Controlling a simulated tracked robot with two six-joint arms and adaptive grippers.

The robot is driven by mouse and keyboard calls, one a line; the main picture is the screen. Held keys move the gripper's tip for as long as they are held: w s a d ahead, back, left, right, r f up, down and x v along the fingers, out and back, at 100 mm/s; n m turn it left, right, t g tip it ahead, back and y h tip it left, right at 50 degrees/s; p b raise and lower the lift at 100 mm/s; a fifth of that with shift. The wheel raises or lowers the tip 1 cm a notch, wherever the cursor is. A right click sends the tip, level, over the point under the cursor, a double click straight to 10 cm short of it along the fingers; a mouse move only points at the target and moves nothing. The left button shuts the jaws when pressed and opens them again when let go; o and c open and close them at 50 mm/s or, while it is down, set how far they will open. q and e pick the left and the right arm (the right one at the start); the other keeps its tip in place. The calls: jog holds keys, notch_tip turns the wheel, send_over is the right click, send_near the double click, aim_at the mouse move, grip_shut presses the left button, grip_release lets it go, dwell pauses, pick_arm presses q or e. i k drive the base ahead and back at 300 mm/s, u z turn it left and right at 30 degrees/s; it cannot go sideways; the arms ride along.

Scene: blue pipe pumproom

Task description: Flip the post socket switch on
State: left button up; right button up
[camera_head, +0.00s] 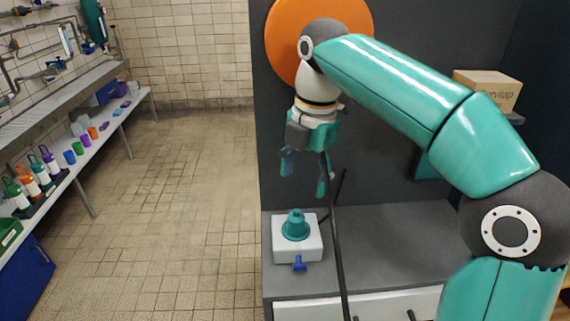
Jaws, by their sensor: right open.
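A white box (285,250) stands on the grey counter (400,245), with a stepped teal post or socket (295,225) on top. A small blue lever (299,263), which looks like the switch, sticks out at its front low edge. I cannot tell its on or off position. My right gripper (305,177) points down with its fingers apart and empty. It hangs above the box and does not touch it. My left gripper is not in view.
A dark wall panel with an orange disc (278,50) stands behind my right arm. Thin dark rods (333,225) rise right of the box. A cardboard box (488,90) sits on a shelf at right. A bench (75,165) with cups and bottles runs along the left; the tiled floor between is clear.

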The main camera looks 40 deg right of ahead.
aim_at(298, 265)
jog(key=k, duration=1)
